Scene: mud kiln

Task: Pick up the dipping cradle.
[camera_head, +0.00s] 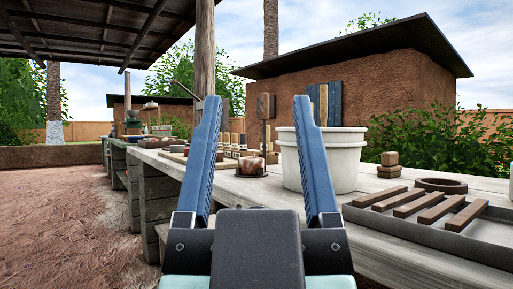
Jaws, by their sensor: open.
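My gripper (257,100) is open, its two blue fingers spread upright in front of the workbench (265,195), with nothing between them touching. Between the fingers, farther back, a small reddish-brown object (250,166) rests on the bench. A dark upright rod with a wooden top (265,106) rises beside it. This may be the dipping cradle, but I cannot tell for sure. The right finger overlaps a white bucket (345,160) on the bench, and part of the bench is hidden behind my gripper.
At the right, a grey tray (455,241) holds several wooden slats. A brown ring (440,186) and stacked small blocks (389,165) stand behind it. Several small pieces line the bench farther back. The ground (75,225) left of the bench is clear.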

